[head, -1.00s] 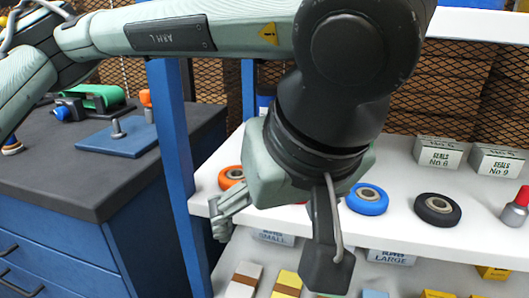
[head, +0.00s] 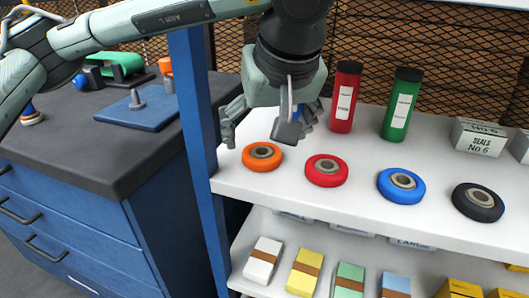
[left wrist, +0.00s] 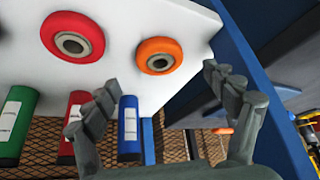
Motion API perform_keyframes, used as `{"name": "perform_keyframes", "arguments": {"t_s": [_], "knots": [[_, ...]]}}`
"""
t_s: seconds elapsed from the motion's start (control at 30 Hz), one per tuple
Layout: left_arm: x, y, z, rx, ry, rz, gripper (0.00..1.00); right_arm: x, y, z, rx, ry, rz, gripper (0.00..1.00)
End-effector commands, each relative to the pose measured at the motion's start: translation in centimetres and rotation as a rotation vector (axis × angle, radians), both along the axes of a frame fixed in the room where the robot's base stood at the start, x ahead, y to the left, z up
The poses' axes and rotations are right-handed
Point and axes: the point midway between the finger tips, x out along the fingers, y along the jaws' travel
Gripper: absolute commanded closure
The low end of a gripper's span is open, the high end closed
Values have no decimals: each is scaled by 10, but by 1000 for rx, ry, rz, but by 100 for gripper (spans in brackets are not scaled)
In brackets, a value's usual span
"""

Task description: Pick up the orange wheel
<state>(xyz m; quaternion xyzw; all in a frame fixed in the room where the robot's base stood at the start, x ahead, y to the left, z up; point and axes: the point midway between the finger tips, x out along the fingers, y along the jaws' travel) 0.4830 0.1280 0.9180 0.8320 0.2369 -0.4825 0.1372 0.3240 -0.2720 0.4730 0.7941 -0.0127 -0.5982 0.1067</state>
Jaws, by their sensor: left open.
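The orange wheel (head: 262,157) lies flat at the left end of the white shelf, with a grey hub. It also shows in the left wrist view (left wrist: 159,55), ahead of the fingers and nearly between them. My left gripper (head: 259,136) is open and empty, just behind and above the orange wheel in the head view. It also shows in the left wrist view (left wrist: 168,88), with its fingers spread apart. The fingers look clear of the wheel. My right gripper is in neither view.
A red wheel (head: 326,170), a blue wheel (head: 401,185) and a black wheel (head: 477,202) stand in a row to the right. Red (head: 345,97) and green (head: 401,104) canisters stand behind. A blue post (head: 199,125) borders the shelf's left end.

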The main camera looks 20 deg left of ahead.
Motion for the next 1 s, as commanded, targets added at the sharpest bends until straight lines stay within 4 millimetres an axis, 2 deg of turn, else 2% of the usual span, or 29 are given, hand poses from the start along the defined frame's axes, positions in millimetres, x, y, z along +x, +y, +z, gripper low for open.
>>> {"name": "perform_keyframes", "arguments": {"t_s": [0.1, 0.4, 0.7, 1.0], "knots": [[4, 3, -5, 0, 1, 0, 15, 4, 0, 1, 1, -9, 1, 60], [21, 14, -40, 0, 1, 3, 15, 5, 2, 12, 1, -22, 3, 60], [23, 15, -43, 1, -1, 0, 15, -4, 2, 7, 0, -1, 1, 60], [23, 14, -43, 1, -1, 0, 52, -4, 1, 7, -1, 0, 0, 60]]}}
